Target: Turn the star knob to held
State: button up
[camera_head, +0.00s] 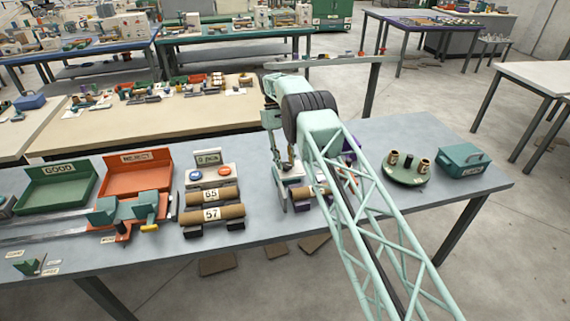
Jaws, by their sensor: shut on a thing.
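My gripper (288,165) points down at the small pale machine (283,188) in the middle of the near table. It is shut on a small part at the machine's top, which appears to be the star knob. The fingers and arm cover this part, so its shape and pointer position cannot be read. My lattice arm link crosses in front of the machine's right side. A brown tube (302,193) shows low on the machine, and a bit of purple (351,146) shows behind my arm.
Left of the machine are a two-button box (209,175), brown tubes marked 65 and 57 (211,213), an orange REJECT tray (137,176) and a green GOOD tray (57,188). To the right are a round green tray (405,178) with brown spools and a teal box (461,160).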

aim_at(286, 164)
jog(key=shift+m+y, duration=0.3)
jog(key=shift+m, duration=0.4)
jog(key=o, duration=0.9)
jog(key=shift+c, duration=0.2)
jog(key=shift+r, duration=0.1)
notch_tip(286, 164, up, 10)
dwell(0.5)
